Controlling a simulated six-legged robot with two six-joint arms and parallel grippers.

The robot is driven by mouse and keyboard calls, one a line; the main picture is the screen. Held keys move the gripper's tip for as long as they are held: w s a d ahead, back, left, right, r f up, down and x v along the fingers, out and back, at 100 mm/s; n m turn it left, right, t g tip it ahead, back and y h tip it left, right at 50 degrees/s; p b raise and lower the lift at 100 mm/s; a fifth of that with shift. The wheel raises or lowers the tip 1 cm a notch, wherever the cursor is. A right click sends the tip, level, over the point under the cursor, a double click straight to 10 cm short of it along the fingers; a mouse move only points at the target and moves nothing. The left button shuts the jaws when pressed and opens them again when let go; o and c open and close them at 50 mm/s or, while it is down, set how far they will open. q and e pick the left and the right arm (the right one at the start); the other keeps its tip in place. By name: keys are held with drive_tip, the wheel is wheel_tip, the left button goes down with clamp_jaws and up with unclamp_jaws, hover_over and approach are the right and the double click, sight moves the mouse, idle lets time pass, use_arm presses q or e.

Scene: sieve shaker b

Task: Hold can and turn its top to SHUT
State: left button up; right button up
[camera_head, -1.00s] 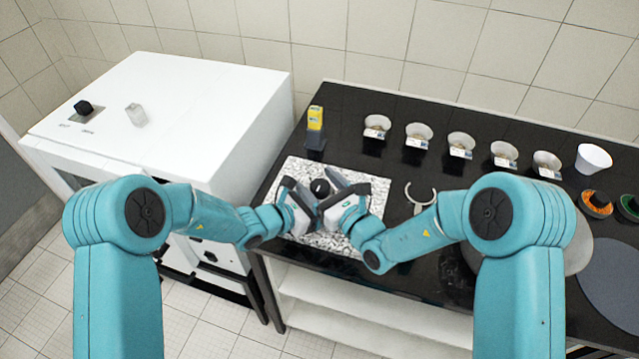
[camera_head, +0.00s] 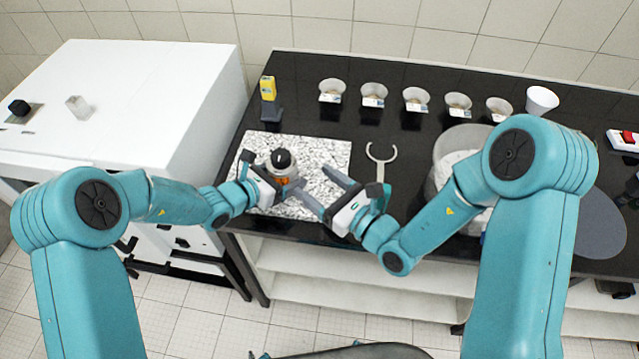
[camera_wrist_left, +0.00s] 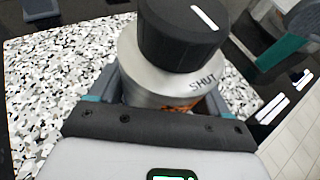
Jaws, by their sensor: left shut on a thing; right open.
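The can (camera_head: 283,171) stands upright on the speckled mat (camera_head: 325,158), with a black knob top (camera_head: 281,158) and a silver collar. In the left wrist view the black top (camera_wrist_left: 180,32) has a white line, and the word SHUT (camera_wrist_left: 203,80) is printed on the silver collar (camera_wrist_left: 150,75). The line does not point at the word. My left gripper (camera_head: 277,187) is shut on the can's body, below the collar. My right gripper (camera_head: 328,196) is open and empty, to the right of the can and apart from it.
A yellow device on a dark stand (camera_head: 268,98) is behind the mat. Several small bowls (camera_head: 331,90) line the back of the black counter (camera_head: 310,65). A forked metal holder (camera_head: 380,160) lies right of the mat. A white cabinet (camera_head: 140,110) stands at the left.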

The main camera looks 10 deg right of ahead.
idle(0.3)
use_arm(q)
drive_tip(key=o, duration=1.4)
drive_tip(key=shift+a, duration=0.1)
drive_tip(key=v, duration=1.2)
drive_tip(key=shift+r, duration=0.15)
